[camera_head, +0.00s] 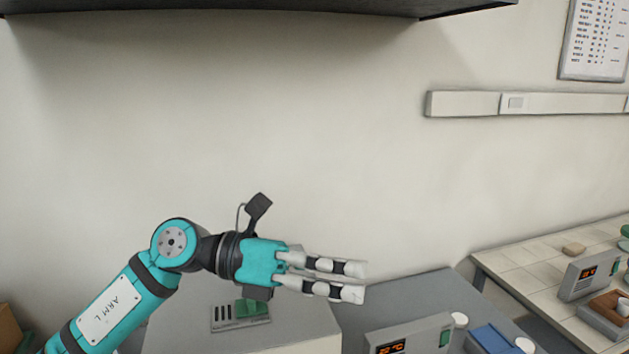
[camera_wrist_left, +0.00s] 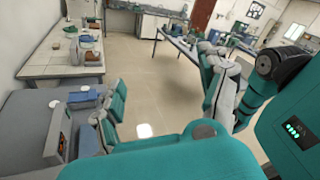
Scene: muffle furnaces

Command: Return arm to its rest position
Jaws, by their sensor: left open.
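My left arm comes in from the lower left in the head view. Its gripper (camera_head: 364,281) points right, with two pale fingers apart and nothing between them. It is in front of the pale wall and appears above the grey equipment, apart from it. In the left wrist view, teal parts of my own body fill the bottom and right. My right gripper does not show in the head view.
A controller with an orange display (camera_head: 408,339) stands below the gripper, near a blue pad (camera_head: 491,338). A pale bench (camera_head: 540,255) with another display unit (camera_head: 590,273) is at right. A dark shelf (camera_head: 250,6) hangs above. The wall space between is clear.

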